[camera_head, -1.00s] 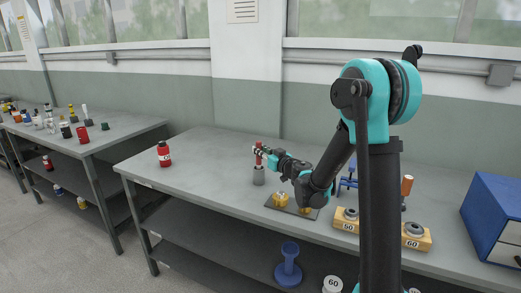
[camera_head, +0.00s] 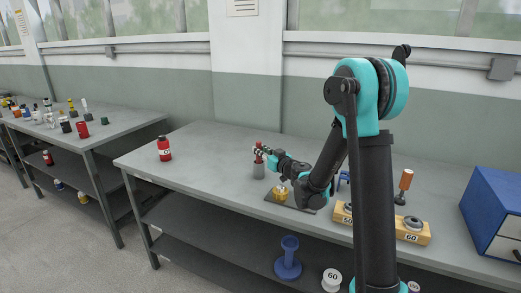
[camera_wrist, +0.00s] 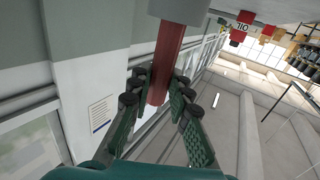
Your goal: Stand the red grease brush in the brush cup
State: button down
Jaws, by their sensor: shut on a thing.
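The red grease brush (camera_head: 259,157) stands upright at the grey brush cup (camera_head: 259,172) on the workbench. My gripper (camera_head: 263,151) is shut on the brush's red handle, just above the cup. In the wrist view, the red handle (camera_wrist: 169,62) runs between my gripper's two fingers (camera_wrist: 158,88) and meets the grey cup (camera_wrist: 179,8) at the top edge. The brush's lower end is hidden, apparently inside the cup; how deep it sits cannot be told.
A red bottle (camera_head: 164,148) stands left on the bench. Bench space between bottle and cup is clear.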

jog(key=shift+f, duration=0.2)
jog(key=c, duration=1.3)
grip_release()
